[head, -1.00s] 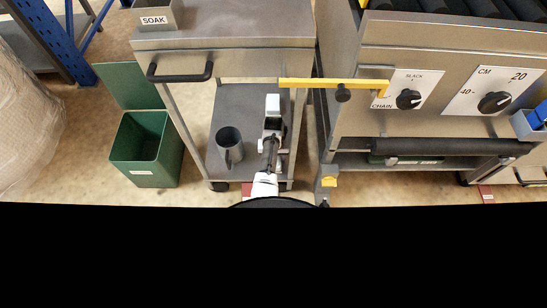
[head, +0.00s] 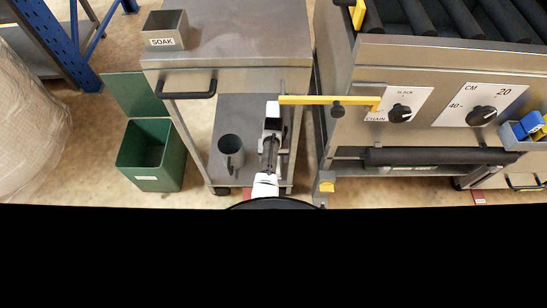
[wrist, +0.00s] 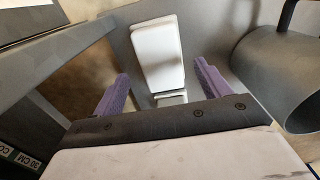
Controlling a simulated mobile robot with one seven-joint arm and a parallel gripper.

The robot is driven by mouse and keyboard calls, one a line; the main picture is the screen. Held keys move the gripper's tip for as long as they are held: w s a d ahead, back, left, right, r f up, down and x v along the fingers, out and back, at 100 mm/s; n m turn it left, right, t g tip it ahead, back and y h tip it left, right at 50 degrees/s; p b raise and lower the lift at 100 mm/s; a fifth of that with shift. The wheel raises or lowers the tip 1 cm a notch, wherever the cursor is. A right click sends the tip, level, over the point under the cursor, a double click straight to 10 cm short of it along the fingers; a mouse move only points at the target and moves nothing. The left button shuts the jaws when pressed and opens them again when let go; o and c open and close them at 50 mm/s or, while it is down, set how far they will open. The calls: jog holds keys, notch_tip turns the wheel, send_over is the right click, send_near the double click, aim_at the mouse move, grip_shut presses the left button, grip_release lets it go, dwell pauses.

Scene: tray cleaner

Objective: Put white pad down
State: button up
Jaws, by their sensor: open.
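The white pad (wrist: 158,52) lies in the wrist view on or just above a grey surface, ahead of and between my fingers. A small pale block shows at its near end. My gripper (wrist: 161,69) is open, its two purple fingers apart with a gap on each side of the pad. In the head view, a white piece that looks like the pad (head: 272,109) shows at the far end of my arm, over the cart's lower shelf (head: 246,128). Whether the pad touches the shelf is unclear.
A dark grey mug (head: 231,151) stands left of my arm on the shelf; it is close at right in the wrist view (wrist: 283,75). The cart top carries a SOAK bin (head: 165,30). A yellow bar (head: 325,100) juts from the machine near the pad. A green bin (head: 151,155) stands left.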

notch_tip(320, 180, up, 7)
jog(key=p, duration=0.5)
jog(key=shift+p, duration=0.4)
jog(key=shift+r, duration=0.1)
